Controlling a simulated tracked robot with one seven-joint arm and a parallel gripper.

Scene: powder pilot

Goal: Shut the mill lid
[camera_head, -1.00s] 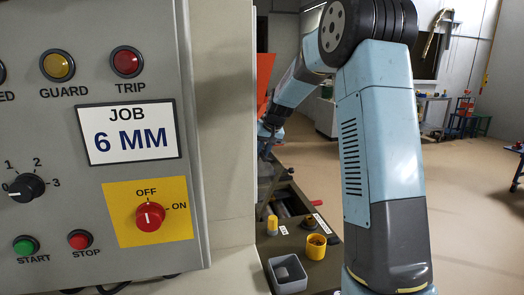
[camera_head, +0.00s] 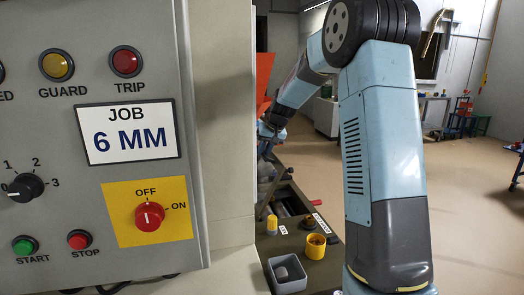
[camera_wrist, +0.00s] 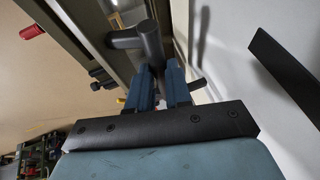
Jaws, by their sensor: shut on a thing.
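My gripper (camera_wrist: 160,78) shows in the wrist view with its two blue fingers shut on a dark grey round handle (camera_wrist: 151,40). A short crosspiece joins this handle and points left. The handle stands close to a pale wall or panel on the right. In the head view my gripper (camera_head: 271,130) is small and partly hidden by the edge of the control cabinet. An orange part (camera_head: 262,88), perhaps of the mill, shows as a narrow strip there. The mill lid cannot be made out clearly in either view, nor how far it is open.
A grey control cabinet (camera_head: 90,215) fills the left of the head view; its red switch (camera_head: 149,216) points at OFF. Below my arm a dark bench holds a yellow cup (camera_head: 316,246), a grey bin (camera_head: 287,273) and a yellow-capped jar (camera_head: 272,223). Open floor lies to the right.

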